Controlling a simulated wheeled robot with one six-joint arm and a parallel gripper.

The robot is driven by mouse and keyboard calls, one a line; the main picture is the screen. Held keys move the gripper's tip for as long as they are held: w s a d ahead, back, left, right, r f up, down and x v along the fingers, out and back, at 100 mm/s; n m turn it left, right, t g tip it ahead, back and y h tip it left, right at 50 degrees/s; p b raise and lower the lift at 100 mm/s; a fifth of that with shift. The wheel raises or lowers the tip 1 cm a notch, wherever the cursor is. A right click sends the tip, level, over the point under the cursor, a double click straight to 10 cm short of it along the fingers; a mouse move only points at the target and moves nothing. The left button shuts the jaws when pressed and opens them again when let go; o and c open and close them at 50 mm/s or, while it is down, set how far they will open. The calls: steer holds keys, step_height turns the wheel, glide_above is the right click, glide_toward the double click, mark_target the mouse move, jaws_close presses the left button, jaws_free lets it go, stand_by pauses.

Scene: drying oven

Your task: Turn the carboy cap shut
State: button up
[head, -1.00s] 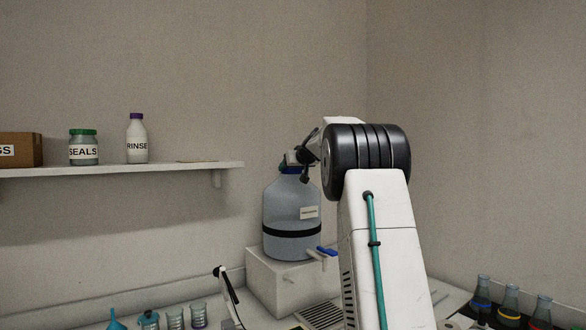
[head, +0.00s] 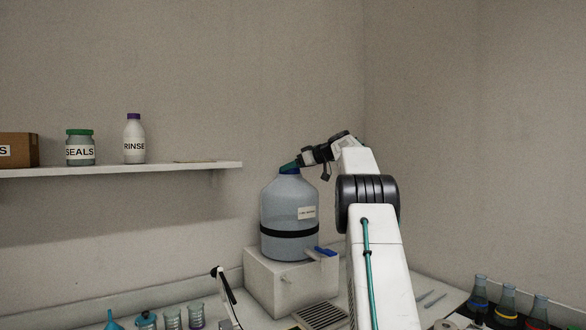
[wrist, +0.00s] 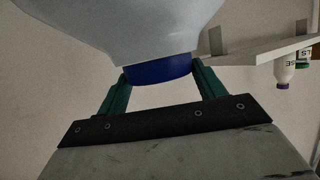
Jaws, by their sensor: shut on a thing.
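The carboy (head: 285,205) is a large translucent blue-grey bottle with a black band and a white label. It stands upright on a white block. Its blue cap (head: 289,170) is on the neck. My gripper (head: 296,163) reaches the cap from the right. In the wrist view the blue cap (wrist: 158,70) sits between the two green fingers of my gripper (wrist: 159,74), which are shut on it. The carboy's shoulder (wrist: 130,25) fills the top of that view. How tightly the cap is seated cannot be told.
The carboy stands on a white block (head: 262,285), with a blue-handled tap (head: 325,252) low on its right side. A wall shelf (head: 120,170) to the left holds a SEALS jar (head: 80,149) and a RINSE bottle (head: 134,140). Flasks (head: 507,302) stand at the lower right.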

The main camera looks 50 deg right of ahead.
steer(key=shift+f, duration=0.2)
stand_by(0.4)
steer(key=o, duration=1)
steer(key=shift+d, duration=0.1)
steer(key=shift+c, duration=0.2)
steer(key=shift+r, duration=0.1)
steer(key=v, duration=0.7)
steer(key=shift+s+d+r, duration=0.15)
steer(key=shift+s+r, duration=0.05)
steer(key=shift+s, duration=0.1)
